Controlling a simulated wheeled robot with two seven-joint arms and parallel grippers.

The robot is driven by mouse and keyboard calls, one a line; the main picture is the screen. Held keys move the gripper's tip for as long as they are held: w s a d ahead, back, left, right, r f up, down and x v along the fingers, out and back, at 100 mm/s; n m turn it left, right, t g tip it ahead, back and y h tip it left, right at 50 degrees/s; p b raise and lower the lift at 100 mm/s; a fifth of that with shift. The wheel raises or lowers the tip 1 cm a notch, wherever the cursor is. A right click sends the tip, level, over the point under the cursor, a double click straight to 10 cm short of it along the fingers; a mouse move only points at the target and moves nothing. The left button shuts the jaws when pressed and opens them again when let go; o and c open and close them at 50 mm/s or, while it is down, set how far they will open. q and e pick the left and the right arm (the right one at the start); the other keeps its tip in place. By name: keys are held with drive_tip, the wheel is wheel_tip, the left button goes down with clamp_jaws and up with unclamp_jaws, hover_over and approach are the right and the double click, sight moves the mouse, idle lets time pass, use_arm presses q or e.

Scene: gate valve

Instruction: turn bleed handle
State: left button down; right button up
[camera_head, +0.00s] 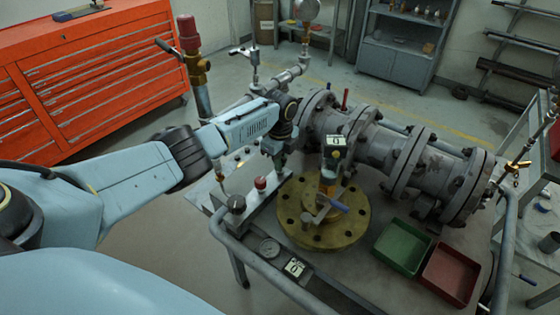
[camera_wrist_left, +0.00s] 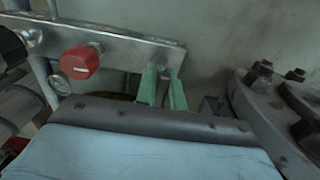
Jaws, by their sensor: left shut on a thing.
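The bleed handle is mostly hidden by my left gripper (camera_head: 279,160). In the left wrist view my green fingers (camera_wrist_left: 163,88) are close together at the right end of a grey metal manifold bar (camera_wrist_left: 115,46). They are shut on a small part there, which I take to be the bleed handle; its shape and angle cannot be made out. The bar also carries a red knob (camera_wrist_left: 80,62) and a black knob (camera_wrist_left: 12,48). In the head view the red knob (camera_head: 260,184) is left of and below my gripper. My right gripper is not in view.
A grey flanged valve body (camera_head: 375,146) lies close to the right of my gripper. A brass flange (camera_head: 345,222), a green tray (camera_head: 402,262) and a red tray (camera_head: 449,290) occupy the table. A pressure gauge (camera_head: 268,248) lies near its front edge.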

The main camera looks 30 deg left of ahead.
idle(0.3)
use_arm(q)
drive_tip(key=c, duration=1.5)
unclamp_jaws()
